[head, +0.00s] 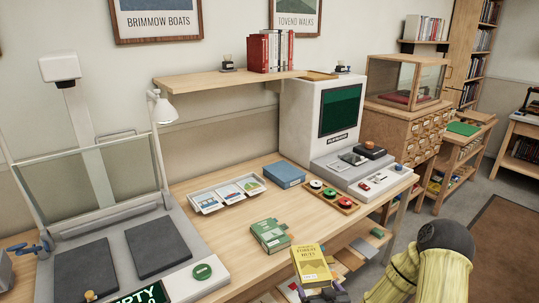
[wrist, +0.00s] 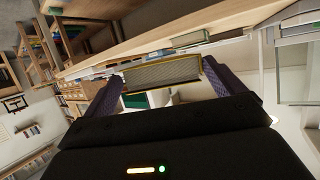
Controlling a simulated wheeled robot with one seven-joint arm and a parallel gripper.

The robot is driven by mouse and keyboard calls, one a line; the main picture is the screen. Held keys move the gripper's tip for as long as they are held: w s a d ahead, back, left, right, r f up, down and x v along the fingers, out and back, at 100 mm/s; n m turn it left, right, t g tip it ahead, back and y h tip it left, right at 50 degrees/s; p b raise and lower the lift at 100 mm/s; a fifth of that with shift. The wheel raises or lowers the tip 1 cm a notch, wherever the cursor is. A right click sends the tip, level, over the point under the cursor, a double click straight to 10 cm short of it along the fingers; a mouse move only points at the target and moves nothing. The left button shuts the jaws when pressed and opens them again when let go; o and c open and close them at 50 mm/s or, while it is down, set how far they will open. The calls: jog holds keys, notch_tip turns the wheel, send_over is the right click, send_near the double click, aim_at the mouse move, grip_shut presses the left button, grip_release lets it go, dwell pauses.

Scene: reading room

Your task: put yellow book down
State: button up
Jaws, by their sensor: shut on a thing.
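The yellow book (head: 312,263) is upright with its cover facing my head camera, at the front edge of the wooden desk (head: 232,222). My gripper (head: 325,295) is shut on its lower end. In the wrist view the yellow book (wrist: 162,74) shows end-on between the two dark fingers (wrist: 163,85). I cannot tell from these frames whether the book touches the desk; it appears held in front of the edge.
A green book (head: 270,236) lies on the desk just left of the yellow one. A blue book (head: 284,175), a white tray of cards (head: 226,194) and a wooden tray of round pieces (head: 330,197) stand behind. A scanner with grey pads (head: 122,257) fills the left.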

jog(key=r+p, duration=0.1)
jog(key=p, duration=0.1)
jog(key=s+r+m+h+p, duration=0.1)
jog(key=p, duration=0.1)
jog(key=shift+r, duration=0.25)
jog(key=shift+s+r+m+h+p, duration=0.1)
jog(key=shift+s+m+h+p, duration=0.3)
jog(key=shift+h+p, duration=0.45)
jog(key=s+f, duration=0.4)
jog(key=f, duration=0.1)
jog(key=shift+s+f, duration=0.2)
jog(key=shift+f, duration=0.15)
jog(key=shift+d, duration=0.1)
